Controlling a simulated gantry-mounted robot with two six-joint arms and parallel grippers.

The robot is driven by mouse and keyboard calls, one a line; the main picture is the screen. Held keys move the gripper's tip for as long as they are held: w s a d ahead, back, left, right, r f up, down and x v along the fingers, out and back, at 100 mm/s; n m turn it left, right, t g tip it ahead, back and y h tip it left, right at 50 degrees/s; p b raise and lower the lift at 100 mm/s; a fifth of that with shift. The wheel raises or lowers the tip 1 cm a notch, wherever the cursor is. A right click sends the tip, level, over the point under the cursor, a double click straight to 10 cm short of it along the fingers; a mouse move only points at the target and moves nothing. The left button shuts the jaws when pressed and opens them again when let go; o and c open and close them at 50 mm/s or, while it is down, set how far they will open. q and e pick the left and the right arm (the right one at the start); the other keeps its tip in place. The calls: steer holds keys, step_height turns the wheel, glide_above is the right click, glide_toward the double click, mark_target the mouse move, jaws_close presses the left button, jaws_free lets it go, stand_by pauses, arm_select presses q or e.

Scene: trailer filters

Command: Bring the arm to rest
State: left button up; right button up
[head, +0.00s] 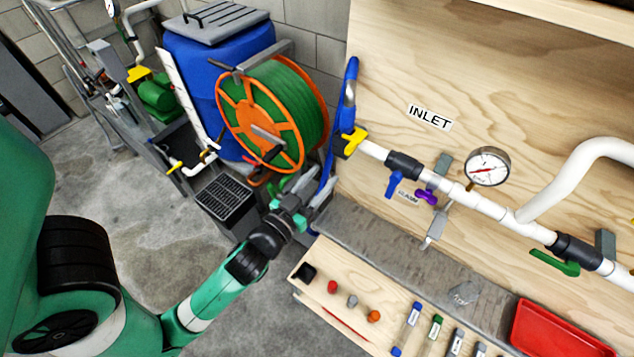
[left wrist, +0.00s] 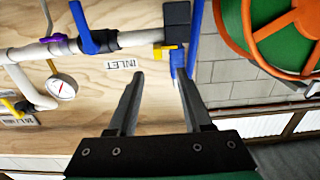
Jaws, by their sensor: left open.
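My left arm reaches in from the lower left in the head view. Its gripper (head: 306,203) is beside the left end of the wooden bench, below the hose reel, and looks small and partly blurred into the clutter there. In the left wrist view the left gripper (left wrist: 160,76) has its two dark fingers apart, with nothing between them but the board and blue hose behind. It faces the plywood board (left wrist: 105,82) with the INLET label (left wrist: 121,64). My right gripper is in neither view.
The orange and green hose reel (head: 272,115) and blue tank (head: 218,65) stand behind the gripper. White piping with a gauge (head: 487,166) runs along the board. Small parts, vials and a red tray (head: 560,330) lie on the bench. Concrete floor (head: 130,225) is bare at left.

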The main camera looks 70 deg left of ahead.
arm_select(q)
steer(key=shift+s+d, duration=0.4)
steer(key=shift+s, duration=0.2)
